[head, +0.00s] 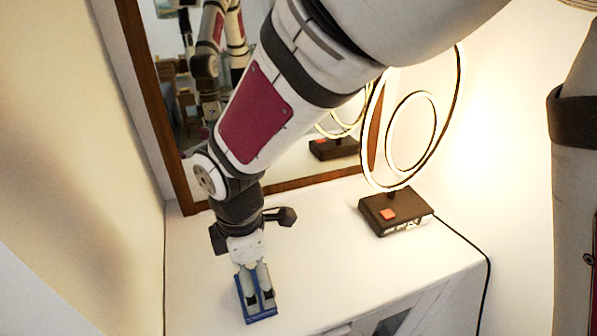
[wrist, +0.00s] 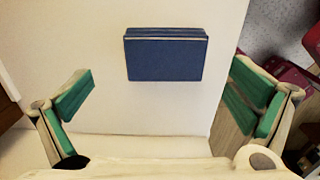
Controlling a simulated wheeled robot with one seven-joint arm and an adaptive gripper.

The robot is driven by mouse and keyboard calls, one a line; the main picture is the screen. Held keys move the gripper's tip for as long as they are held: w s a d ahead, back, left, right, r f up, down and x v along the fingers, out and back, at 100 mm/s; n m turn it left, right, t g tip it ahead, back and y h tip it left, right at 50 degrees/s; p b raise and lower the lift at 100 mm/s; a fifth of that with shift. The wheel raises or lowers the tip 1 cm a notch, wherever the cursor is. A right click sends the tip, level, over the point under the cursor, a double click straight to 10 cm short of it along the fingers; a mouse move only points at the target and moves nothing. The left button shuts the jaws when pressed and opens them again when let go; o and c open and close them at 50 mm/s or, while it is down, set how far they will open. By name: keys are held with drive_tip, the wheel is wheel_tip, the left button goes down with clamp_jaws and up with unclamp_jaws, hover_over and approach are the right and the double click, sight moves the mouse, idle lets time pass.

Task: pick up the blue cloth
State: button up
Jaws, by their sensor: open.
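The blue cloth (head: 262,317) is a small folded block lying on the white cabinet top, near its front edge in the head view. In the wrist view the cloth (wrist: 164,60) is whole and lies in the upper middle, with a thin pale line along its upper edge. My gripper (head: 259,296) points down over the cloth and hides part of it in the head view. In the wrist view my gripper (wrist: 163,92) is open and empty, its green-padded fingers wide apart to either side of the cloth. Neither finger is seen touching it.
A lit ring lamp on a dark base (head: 396,212) stands right of my gripper, its cable running over the cabinet's right edge. A brown-framed mirror (head: 300,182) stands behind. The white cabinet top (head: 325,265) is clear between lamp and cloth. Dark red items (wrist: 290,75) show at the right.

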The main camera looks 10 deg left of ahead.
sight(249, 320)
drive_tip(key=f, duration=0.4)
drive_tip(key=shift+s+d, duration=0.15)
drive_tip(key=shift+s, duration=0.2)
drive_tip(key=shift+f, duration=0.65)
drive_tip(key=c, duration=1.2)
